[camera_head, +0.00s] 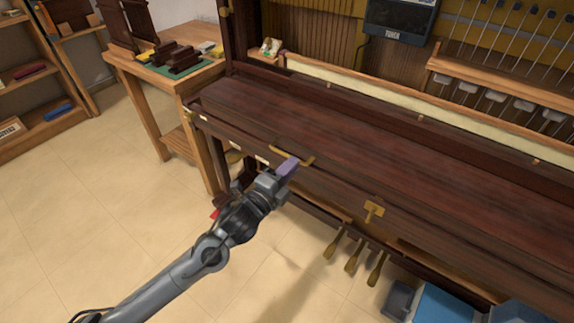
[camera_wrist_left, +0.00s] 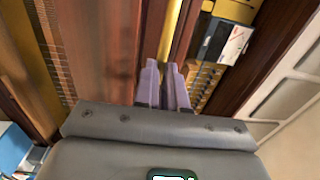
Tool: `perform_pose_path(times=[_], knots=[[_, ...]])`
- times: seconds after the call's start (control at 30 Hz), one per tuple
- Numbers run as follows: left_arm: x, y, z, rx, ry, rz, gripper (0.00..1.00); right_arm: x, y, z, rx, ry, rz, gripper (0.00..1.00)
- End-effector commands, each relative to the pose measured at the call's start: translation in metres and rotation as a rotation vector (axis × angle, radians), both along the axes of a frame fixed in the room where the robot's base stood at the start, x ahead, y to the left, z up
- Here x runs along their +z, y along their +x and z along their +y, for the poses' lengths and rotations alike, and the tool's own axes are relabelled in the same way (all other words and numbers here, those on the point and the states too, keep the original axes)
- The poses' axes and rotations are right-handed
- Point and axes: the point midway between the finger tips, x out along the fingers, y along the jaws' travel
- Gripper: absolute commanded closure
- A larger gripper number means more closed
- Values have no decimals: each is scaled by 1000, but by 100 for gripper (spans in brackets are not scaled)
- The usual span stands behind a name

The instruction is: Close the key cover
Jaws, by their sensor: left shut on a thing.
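The key cover (camera_head: 350,140) is a long dark reddish-brown panel across the front of the piano in the head view. It lies nearly flat, and no keys show. A brass handle (camera_head: 307,162) sits on its front edge. My left gripper (camera_head: 289,166), with purple fingers, is at this handle and shut on it; the fingers partly hide it. My right gripper is not in view.
A brass fitting (camera_head: 374,211) is farther right on the front edge. Pedals (camera_head: 353,257) are below. A wooden table (camera_head: 168,82) with dark wooden parts stands left of the piano. A blue box (camera_head: 450,305) is on the floor at lower right. A tuner (camera_head: 400,20) is above the cover.

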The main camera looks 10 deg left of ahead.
Motion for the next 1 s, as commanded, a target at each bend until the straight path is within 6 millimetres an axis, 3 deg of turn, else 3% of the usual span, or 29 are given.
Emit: perform_pose_path(times=[0.03, 0.2, 0.57, 0.6, 0.77, 1.0], knots=[[-15, 1, -1, 2, 8, 23, 100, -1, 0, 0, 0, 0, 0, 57], [-26, 1, -1, 3, 16, 34, 100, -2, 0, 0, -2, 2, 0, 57], [-32, 0, -1, 1, 22, 39, 100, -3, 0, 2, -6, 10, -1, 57], [-32, 0, -1, 1, 22, 39, 88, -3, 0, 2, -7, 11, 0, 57], [-32, 1, -1, 1, 21, 39, 64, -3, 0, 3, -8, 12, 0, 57], [-30, 1, -1, 1, 21, 38, 62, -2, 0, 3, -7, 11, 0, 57]])
